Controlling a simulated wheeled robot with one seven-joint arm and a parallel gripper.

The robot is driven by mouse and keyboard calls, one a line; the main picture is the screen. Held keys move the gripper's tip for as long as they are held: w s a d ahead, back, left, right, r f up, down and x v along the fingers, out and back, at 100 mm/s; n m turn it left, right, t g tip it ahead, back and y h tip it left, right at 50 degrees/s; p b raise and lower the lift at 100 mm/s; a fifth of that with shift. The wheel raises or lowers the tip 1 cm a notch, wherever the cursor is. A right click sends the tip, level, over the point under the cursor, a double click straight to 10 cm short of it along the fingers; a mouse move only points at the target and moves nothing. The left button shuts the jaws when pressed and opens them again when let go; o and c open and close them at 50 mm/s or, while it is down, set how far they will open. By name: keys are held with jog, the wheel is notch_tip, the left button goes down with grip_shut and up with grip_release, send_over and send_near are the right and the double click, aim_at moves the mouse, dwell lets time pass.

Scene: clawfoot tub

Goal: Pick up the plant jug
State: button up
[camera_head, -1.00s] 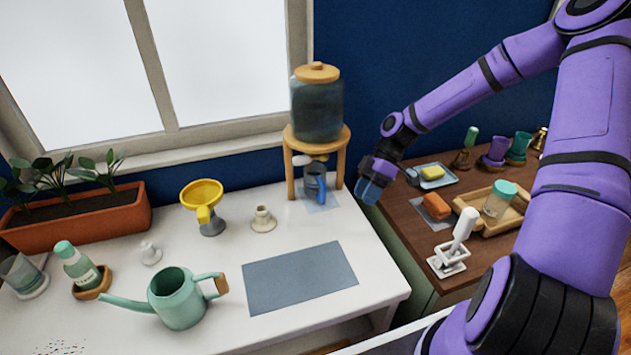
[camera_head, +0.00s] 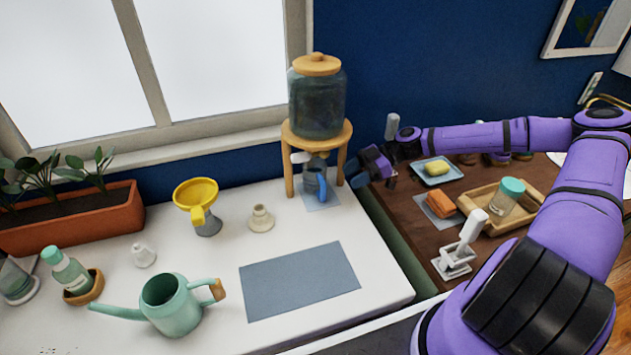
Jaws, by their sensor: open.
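A bluish see-through jug (camera_head: 313,184) with a blue handle stands upright on a small grey-blue mat under the glass dispenser, between the legs of its wooden stand. A teal watering can (camera_head: 170,307) with a tan-tipped handle stands at the front left of the white counter. No label shows which of the two is the plant jug. My gripper (camera_head: 357,176) is open and empty, just right of the stand and apart from the blue jug. Its fingers are small and partly hidden in this view.
The wooden stand (camera_head: 342,152) holds the dispenser (camera_head: 317,100) above the jug, with its right leg between jug and gripper. A yellow funnel (camera_head: 197,193) and a cream bottle-like piece (camera_head: 261,218) stand to the left. A flat grey mat (camera_head: 299,281) lies bare in front.

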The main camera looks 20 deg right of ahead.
aim_at(317, 182)
jog(key=shift+f+x, duration=0.2)
jog(key=shift+x, duration=1.85)
jog(key=shift+f+x, duration=0.15)
jog(key=shift+x, duration=1.9)
jog(key=shift+s+d, duration=0.1)
jog(key=shift+d, duration=0.05)
grip_shut()
